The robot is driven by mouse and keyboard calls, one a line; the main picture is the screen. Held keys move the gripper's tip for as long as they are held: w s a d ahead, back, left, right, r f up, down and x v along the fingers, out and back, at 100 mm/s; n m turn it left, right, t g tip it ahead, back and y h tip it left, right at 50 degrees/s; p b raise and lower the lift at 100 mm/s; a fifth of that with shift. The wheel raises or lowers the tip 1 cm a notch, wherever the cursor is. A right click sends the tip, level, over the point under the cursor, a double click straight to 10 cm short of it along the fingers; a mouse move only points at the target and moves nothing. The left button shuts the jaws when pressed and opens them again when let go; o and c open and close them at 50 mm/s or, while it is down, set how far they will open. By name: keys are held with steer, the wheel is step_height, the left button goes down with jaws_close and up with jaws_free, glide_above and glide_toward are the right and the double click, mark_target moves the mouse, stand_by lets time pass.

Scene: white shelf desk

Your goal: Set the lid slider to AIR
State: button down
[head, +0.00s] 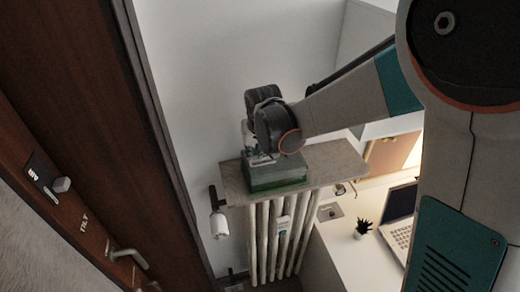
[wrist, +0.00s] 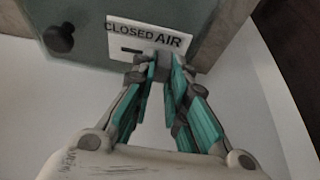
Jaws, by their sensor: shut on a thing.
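A green box (head: 277,178) with a lid sits on the shelf. In the wrist view its grey-green lid (wrist: 88,20) carries a white label (wrist: 118,45) reading CLOSED on the left and AIR on the right. A short dark slot mark shows under CLOSED. My gripper (wrist: 163,62) is shut on the small grey slider (wrist: 162,52), just below the word AIR. The fingertips hide most of the slider, so its exact stop is hard to tell. In the head view my gripper (head: 258,158) reaches down onto the box's top left part.
A round dark knob (wrist: 59,38) stands on the lid, left of the label. The shelf (head: 325,165) is bare right of the box, above a radiator (head: 285,240). A brown door is at left.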

steer(key=c, duration=1.6)
jaws_free()
steer(key=shift+o, duration=0.2)
step_height(320, 180, up, 10)
